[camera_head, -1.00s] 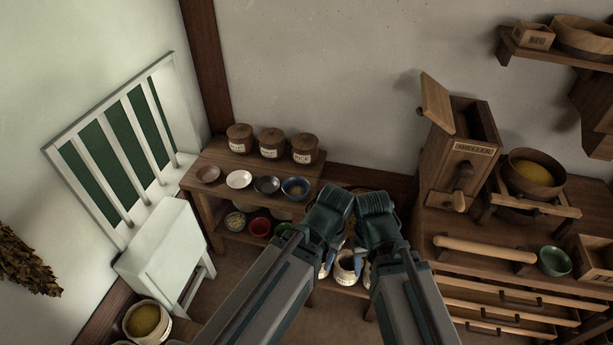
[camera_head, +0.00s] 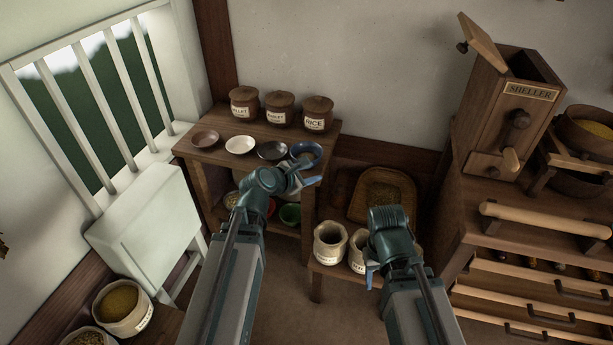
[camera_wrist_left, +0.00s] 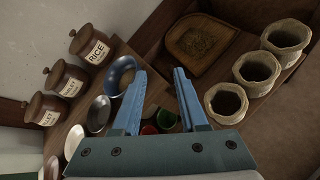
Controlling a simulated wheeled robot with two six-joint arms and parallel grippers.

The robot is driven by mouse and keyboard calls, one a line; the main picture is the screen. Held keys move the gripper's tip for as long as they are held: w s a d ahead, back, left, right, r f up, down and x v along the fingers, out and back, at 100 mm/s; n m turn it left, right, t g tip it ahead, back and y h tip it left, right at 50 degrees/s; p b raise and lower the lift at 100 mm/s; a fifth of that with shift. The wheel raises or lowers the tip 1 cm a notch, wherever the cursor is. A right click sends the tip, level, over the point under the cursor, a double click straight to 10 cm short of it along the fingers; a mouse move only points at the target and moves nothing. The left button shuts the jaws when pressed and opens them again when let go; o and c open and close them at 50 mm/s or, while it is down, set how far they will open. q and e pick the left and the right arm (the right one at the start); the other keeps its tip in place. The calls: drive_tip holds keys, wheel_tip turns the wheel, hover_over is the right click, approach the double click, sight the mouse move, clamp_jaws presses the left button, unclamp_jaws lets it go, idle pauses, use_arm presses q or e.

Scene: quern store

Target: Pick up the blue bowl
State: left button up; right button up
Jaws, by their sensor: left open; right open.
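The blue bowl (camera_head: 308,150) stands at the right end of a row of bowls on the wooden shelf's top board (camera_head: 222,127). In the left wrist view the blue bowl (camera_wrist_left: 119,72) lies left of my fingers, its right edge close to or behind one finger. My left gripper (camera_head: 305,177) is open and empty, just in front of the bowl in the head view; its blue fingers (camera_wrist_left: 159,73) stand apart in the wrist view. My right gripper (camera_head: 371,275) hangs lower right, by the cloth sacks; its fingers are mostly hidden.
A dark bowl (camera_head: 272,150), a white bowl (camera_head: 240,145) and a brown bowl (camera_head: 205,138) share the board. Labelled jars, including RICE (camera_head: 317,115), stand behind. Below are more bowls, sacks (camera_head: 329,243) and a scoop-shaped tray (camera_head: 383,193). The sheller cabinet is at right.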

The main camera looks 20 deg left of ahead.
use_arm(q)
drive_tip(key=shift+w+a+f+n+t+y+b, duration=0.2)
drive_tip(key=shift+w+f+n+b, duration=0.75)
drive_tip(key=shift+w, duration=1.35)
drive_tip(key=shift+w+a+f+n+t+y+b, duration=0.1)
drive_tip(key=shift+w+a+f+n+t+b, duration=0.25)
drive_tip(key=shift+w+f+b, duration=1.45)
drive_tip(key=shift+w+a+f+n+t+y+b, duration=0.1)
drive_tip(key=shift+w+f+n+t+b, duration=0.5)
drive_tip(key=shift+w, duration=2.15)
drive_tip(key=shift+r+g, duration=0.25)
drive_tip(key=shift+g, duration=0.1)
use_arm(e)
wheel_tip(320, 180, down, 8)
drive_tip(key=shift+f, duration=0.25)
use_arm(q)
clamp_jaws()
use_arm(e)
drive_tip(key=shift+d, duration=0.1)
